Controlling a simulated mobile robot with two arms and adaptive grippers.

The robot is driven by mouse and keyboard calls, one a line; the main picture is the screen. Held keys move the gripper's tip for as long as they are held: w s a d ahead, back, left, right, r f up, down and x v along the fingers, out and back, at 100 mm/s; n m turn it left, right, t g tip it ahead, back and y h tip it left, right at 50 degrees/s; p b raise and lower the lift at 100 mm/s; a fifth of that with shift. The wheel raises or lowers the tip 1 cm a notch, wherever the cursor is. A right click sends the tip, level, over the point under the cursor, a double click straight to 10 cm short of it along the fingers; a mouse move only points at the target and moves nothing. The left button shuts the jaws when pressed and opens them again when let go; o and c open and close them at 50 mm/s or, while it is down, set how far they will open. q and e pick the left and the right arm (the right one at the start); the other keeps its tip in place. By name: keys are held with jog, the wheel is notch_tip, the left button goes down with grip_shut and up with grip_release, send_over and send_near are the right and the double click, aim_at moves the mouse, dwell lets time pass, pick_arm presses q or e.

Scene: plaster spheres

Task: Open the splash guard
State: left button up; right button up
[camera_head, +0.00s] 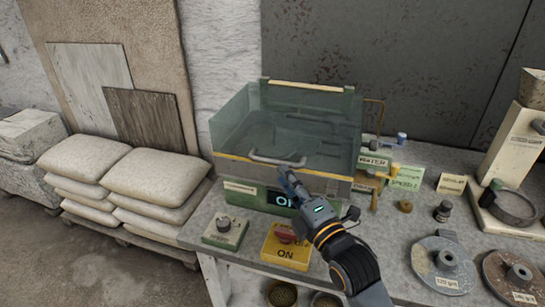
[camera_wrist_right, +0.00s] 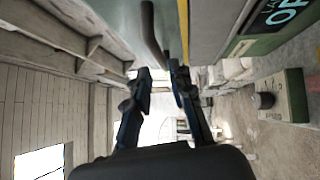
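The splash guard (camera_head: 232,118) is a clear greenish box-like cover on the machine, with a yellow strip along its lower front edge. It looks closed down over the tub. Its grey bar handle (camera_head: 277,161) sticks out at the front; in the right wrist view the handle (camera_wrist_right: 151,32) lies just past the fingertips. My right gripper (camera_head: 286,175) is at the front of the guard, just below the handle's right end. In the wrist view its two fingers (camera_wrist_right: 159,72) stand apart with a gap between them. Whether a finger touches the handle I cannot tell. My left gripper is out of view.
A green box with a dark knob (camera_head: 224,230) and a yellow ON box with a red button (camera_head: 286,245) stand at the bench front. Stacked sacks (camera_head: 155,178) stand left of the bench.

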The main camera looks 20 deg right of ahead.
aim_at(273, 162)
jog(key=x, duration=0.5)
jog(key=shift+w+p, duration=0.35)
jog(key=shift+p, duration=0.05)
jog(key=shift+w+a, duration=0.15)
jog(key=shift+w, duration=0.25)
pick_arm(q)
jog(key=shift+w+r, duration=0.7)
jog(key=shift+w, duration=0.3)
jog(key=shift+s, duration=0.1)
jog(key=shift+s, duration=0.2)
pick_arm(e)
grip_shut()
